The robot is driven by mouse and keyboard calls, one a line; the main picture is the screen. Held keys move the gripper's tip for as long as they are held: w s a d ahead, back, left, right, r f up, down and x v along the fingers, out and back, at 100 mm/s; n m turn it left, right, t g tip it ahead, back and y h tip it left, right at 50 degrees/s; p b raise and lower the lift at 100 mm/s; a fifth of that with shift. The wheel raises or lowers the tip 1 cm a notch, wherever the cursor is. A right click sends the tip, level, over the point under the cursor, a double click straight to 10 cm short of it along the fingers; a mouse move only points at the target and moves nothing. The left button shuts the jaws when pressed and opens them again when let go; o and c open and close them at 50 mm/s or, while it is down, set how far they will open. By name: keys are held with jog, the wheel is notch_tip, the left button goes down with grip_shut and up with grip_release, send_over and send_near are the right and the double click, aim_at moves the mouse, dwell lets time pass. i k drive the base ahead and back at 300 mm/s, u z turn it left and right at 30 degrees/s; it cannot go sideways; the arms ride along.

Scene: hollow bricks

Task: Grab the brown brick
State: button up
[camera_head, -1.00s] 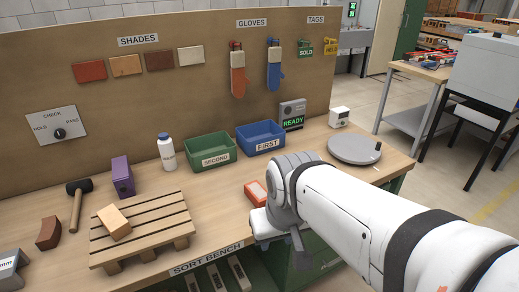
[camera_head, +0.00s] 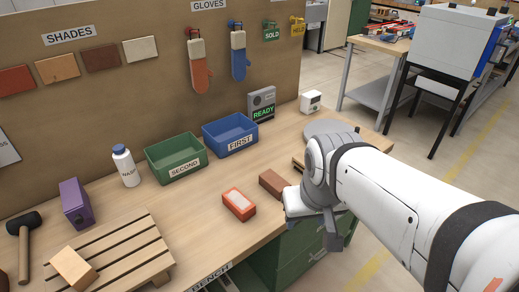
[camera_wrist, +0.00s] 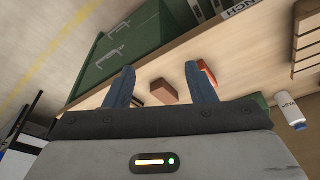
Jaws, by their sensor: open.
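A brown brick (camera_head: 271,184) lies on the workbench, just left of my gripper (camera_head: 312,212) in the head view. In the wrist view the brown brick (camera_wrist: 163,92) shows between the two blue-grey fingers of my gripper (camera_wrist: 160,72), which stand apart with nothing held. The brick appears beyond the fingers; I cannot tell how far. In the head view the arm hides part of the bench, and the fingers are hard to make out.
An orange-red brick (camera_head: 239,205) with a pale top lies left of the brown one. Green SECOND bin (camera_head: 174,156) and blue FIRST bin (camera_head: 230,132) stand behind. A wooden pallet (camera_head: 125,250) carries a tan brick (camera_head: 74,268). A grey turntable (camera_head: 328,128) is behind my arm.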

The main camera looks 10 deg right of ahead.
aim_at(271, 182)
jog(key=k, duration=1.3)
jog(key=z, duration=0.35)
jog(key=i, duration=1.95)
jog(key=u, duration=0.75)
